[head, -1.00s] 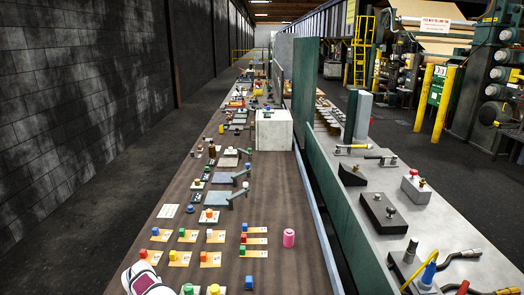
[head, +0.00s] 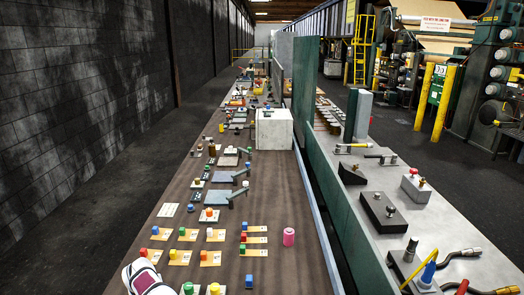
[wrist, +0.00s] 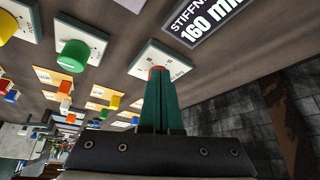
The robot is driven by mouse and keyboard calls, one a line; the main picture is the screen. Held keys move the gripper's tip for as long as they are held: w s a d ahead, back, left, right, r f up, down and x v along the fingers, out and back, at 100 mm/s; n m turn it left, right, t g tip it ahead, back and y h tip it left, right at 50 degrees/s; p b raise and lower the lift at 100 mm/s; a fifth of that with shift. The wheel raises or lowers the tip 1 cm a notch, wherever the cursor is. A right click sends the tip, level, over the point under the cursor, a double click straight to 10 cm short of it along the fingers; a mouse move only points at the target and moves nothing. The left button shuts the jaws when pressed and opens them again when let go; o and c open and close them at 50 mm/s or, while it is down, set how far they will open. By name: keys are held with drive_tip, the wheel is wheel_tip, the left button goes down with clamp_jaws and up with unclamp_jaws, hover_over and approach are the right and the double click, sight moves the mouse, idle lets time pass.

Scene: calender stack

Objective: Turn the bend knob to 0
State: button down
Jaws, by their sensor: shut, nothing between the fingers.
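In the wrist view, my gripper (wrist: 160,76) has its two dark green fingers shut together. The fingertips are at a red knob (wrist: 155,70) on a white square plate (wrist: 148,56) and partly cover it. Whether they touch it cannot be told. A green knob (wrist: 73,56) on a like plate is to the left, and a yellow knob (wrist: 8,26) is farther left. The markings on the plates are too small to read, so which one is the bend knob cannot be told. The head view shows the green knob (head: 188,289) and yellow knob (head: 214,290) at its bottom edge.
A dark label reading "160" (wrist: 210,22) lies beside the red knob's plate. Several coloured blocks on cards (head: 210,258) and a pink cylinder (head: 288,237) stand on the brown bench (head: 300,270). A white box (head: 274,130) stands farther back.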

drive_tip(key=shift+d, duration=0.1)
drive_tip(key=shift+s+d, duration=0.2)
drive_tip(key=shift+s, duration=0.05)
drive_tip(key=d+r+m+h, duration=0.1)
drive_tip(key=d+r+m, duration=0.1)
drive_tip(key=d+r, duration=0.95)
drive_tip(key=s+d+r+m+g, duration=0.1)
drive_tip(key=s+d+r+m, duration=0.1)
drive_tip(key=s+d+r, duration=0.4)
drive_tip(key=s+d+r+m+g, duration=0.1)
drive_tip(key=s+d+r+m, duration=0.2)
drive_tip(key=d, duration=0.4)
drive_tip(key=s+d+r+m+g, duration=0.2)
drive_tip(key=s+d, duration=0.8)
drive_tip(key=s, duration=0.4)
drive_tip(key=s+d+f+m, duration=0.1)
drive_tip(key=s+f, duration=0.1)
drive_tip(key=s, duration=0.5)
drive_tip(key=s+d+f+m+g, duration=0.1)
drive_tip(key=s, duration=0.7)
drive_tip(key=shift+s+d+f+m, duration=0.2)
drive_tip(key=shift+d+f+m, duration=0.1)
drive_tip(key=shift+d+f, duration=0.1)
